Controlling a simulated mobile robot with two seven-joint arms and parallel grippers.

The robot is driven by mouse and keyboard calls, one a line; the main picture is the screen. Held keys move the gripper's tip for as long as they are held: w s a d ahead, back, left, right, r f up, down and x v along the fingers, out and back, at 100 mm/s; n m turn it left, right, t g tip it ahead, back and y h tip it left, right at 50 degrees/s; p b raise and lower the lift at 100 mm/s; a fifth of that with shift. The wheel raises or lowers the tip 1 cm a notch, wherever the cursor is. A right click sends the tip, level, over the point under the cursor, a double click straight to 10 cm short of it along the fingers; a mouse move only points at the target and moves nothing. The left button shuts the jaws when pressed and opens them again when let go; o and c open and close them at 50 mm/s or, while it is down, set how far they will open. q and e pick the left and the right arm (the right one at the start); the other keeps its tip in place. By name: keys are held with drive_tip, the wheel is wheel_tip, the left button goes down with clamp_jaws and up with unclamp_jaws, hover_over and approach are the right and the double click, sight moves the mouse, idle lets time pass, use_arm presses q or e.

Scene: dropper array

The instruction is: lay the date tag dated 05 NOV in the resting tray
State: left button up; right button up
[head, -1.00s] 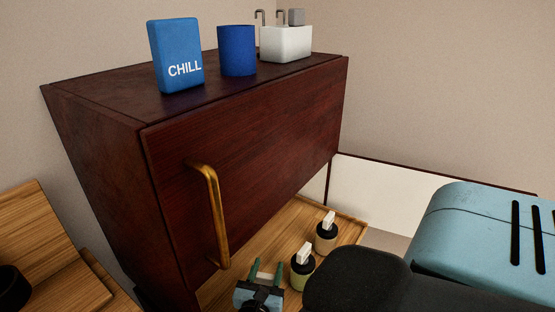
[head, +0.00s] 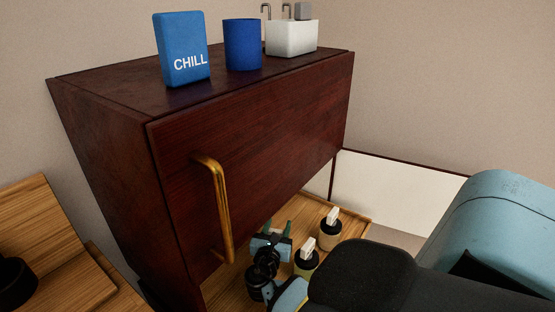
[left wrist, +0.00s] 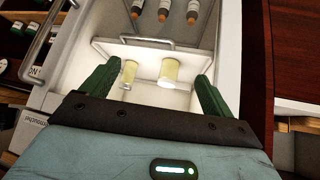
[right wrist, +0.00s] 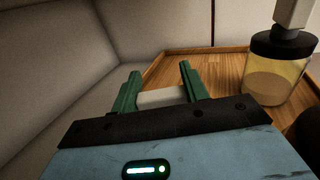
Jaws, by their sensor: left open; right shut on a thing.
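My right gripper (head: 278,228) is low in front of the dark red cabinet, over or beside the wooden tray (head: 362,226). In the right wrist view, its green fingers (right wrist: 161,78) are shut on a small pale piece (right wrist: 162,97). No date can be read on it, so I cannot tell whether it is the 05 NOV tag. My left gripper (left wrist: 157,72) is open and empty above a white drawer-like container (left wrist: 92,75), with two pale yellow cylinders (left wrist: 170,71) between and beyond its fingers. No tray marked as the resting tray can be identified.
The cabinet (head: 260,130) has a brass handle (head: 222,210). On top are a blue CHILL block (head: 183,45), a blue cup (head: 242,45) and a white box (head: 291,38).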

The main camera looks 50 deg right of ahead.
use_arm(q)
drive_tip(key=shift+s+f+b, duration=0.25)
drive_tip(key=shift+f+b, duration=0.05)
drive_tip(key=shift+f, duration=0.15)
use_arm(e)
drive_tip(key=shift+f, duration=1.75)
drive_tip(key=shift+f, duration=0.1)
drive_tip(key=shift+f, duration=0.15)
use_arm(q)
drive_tip(key=shift+d+f, duration=0.1)
use_arm(e)
drive_tip(key=o, duration=1)
drive_tip(key=shift+s+a+r, duration=0.1)
drive_tip(key=shift+a+r, duration=0.1)
drive_tip(key=shift+r, duration=0.1)
drive_tip(key=p+v, duration=0.1)
drive_tip(key=v, duration=0.5)
drive_tip(key=shift+p, duration=0.3)
use_arm(q)
drive_tip(key=shift+w+r, duration=0.3)
drive_tip(key=shift+r, duration=0.3)
drive_tip(key=shift+w+r, duration=0.3)
drive_tip(key=shift+r, duration=0.25)
use_arm(e)
drive_tip(key=shift+s+a+f, duration=0.1)
drive_tip(key=shift+s+a, duration=0.25)
drive_tip(key=shift+a, duration=0.2)
